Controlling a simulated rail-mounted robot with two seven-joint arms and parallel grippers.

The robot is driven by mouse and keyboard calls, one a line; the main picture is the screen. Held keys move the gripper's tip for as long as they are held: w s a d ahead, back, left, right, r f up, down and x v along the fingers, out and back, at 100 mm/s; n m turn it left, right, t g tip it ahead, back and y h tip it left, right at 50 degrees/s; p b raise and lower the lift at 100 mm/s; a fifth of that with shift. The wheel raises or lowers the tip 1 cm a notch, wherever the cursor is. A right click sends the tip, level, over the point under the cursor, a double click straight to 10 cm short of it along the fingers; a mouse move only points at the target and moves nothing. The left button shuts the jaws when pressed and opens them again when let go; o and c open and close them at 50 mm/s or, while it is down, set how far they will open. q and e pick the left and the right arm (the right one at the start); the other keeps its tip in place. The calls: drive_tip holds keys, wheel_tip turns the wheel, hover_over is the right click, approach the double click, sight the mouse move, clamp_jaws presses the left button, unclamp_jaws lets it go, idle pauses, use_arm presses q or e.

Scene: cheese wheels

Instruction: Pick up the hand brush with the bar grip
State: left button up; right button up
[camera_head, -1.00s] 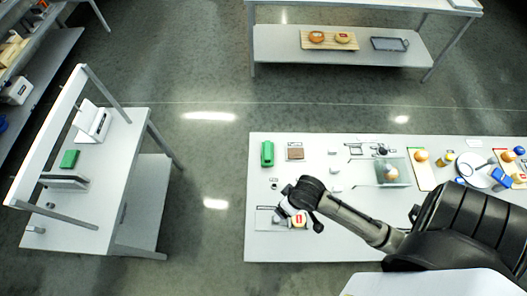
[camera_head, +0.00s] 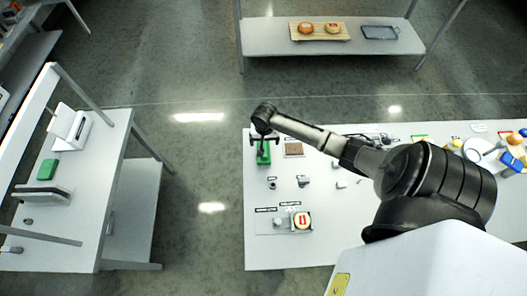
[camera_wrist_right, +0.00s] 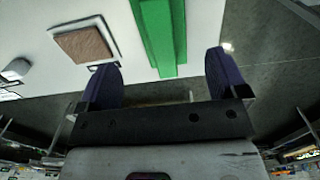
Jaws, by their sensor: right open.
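A long green object (camera_head: 264,158), which looks like the hand brush, lies near the far left corner of the white table. In the right wrist view the green object (camera_wrist_right: 162,35) has a raised strip running along it; its near end lies between the finger lines. My right gripper (camera_head: 263,138) is above its far end in the head view, partly covering it. In the right wrist view the gripper (camera_wrist_right: 160,78) is open and empty, its two dark fingers apart. I cannot tell the height left between them. My left gripper is not in view.
A brown pad in a pale frame (camera_head: 293,149) lies right of the green object. The table's left edge (camera_head: 247,200) is close. Another green block (camera_head: 47,169) is on the left bench.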

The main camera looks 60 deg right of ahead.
sight(264, 146)
drive_tip(key=shift+w+a+f, duration=0.1)
drive_tip(key=shift+f, duration=3.25)
drive_tip(key=c, duration=1.1)
drive_tip(key=shift+r, duration=0.1)
drive_tip(key=shift+r, duration=0.5)
wheel_tip(264, 146, up, 3)
drive_tip(key=shift+f, duration=0.1)
drive_tip(key=s+r, duration=0.2)
drive_tip(key=s, duration=0.1)
drive_tip(key=s+d+r, duration=0.1)
drive_tip(key=s+r, duration=0.1)
drive_tip(key=s, duration=0.2)
drive_tip(key=s+r+p, duration=0.1)
drive_tip(key=s+r, duration=0.2)
drive_tip(key=s, duration=0.1)
drive_tip(key=shift+s+d, duration=0.2)
drive_tip(key=shift+s, duration=0.05)
